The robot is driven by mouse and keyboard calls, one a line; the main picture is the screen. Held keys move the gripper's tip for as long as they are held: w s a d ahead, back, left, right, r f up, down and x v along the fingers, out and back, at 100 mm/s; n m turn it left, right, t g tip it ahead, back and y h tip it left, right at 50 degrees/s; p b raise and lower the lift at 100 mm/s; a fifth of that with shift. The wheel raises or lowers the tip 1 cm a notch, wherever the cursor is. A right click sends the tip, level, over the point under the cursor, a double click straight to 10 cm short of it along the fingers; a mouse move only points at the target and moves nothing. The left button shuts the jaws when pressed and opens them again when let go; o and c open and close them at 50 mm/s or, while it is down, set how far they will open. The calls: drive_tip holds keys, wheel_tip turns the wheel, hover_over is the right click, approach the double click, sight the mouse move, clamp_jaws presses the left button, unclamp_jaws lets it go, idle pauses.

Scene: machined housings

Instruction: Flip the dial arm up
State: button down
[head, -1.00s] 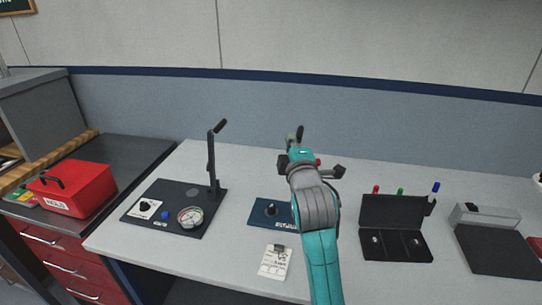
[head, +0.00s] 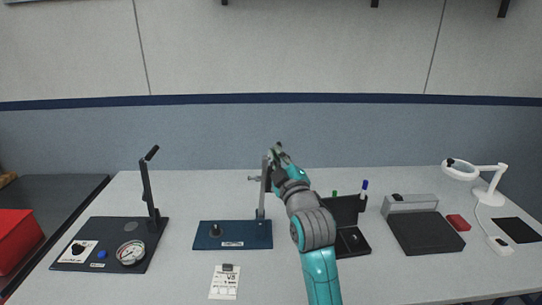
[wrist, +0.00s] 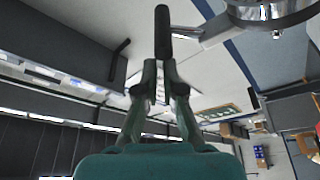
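The dial stand has a blue base (head: 207,240) at the middle of the table, with a grey upright post (head: 262,198) at its right end. A small cross piece sticks out left near the post's top. My gripper (head: 277,152) is beside the top of the post, pointing up and away. In the wrist view a black cylindrical handle (wrist: 162,35), apparently the dial arm's grip, stands with its lower end between my fingertips (wrist: 162,68). The fingers look closed on it. A pale metal arm and ring (wrist: 268,14) run off to the upper right.
A black-based fixture with a gauge (head: 130,252) and tall lever (head: 147,190) stands left. A paper tag (head: 225,283) lies in front. An open black case (head: 352,240), a grey box (head: 425,230) and a white magnifier lamp (head: 488,190) stand right. Front table is mostly clear.

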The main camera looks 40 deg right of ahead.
drive_tip(key=shift+s+d+f, duration=0.1)
drive_tip(key=shift+d+f, duration=0.35)
drive_tip(key=shift+f, duration=0.1)
drive_tip(key=r+v, duration=0.1)
drive_tip(key=v, duration=1.1)
drive_tip(key=shift+a, duration=0.4)
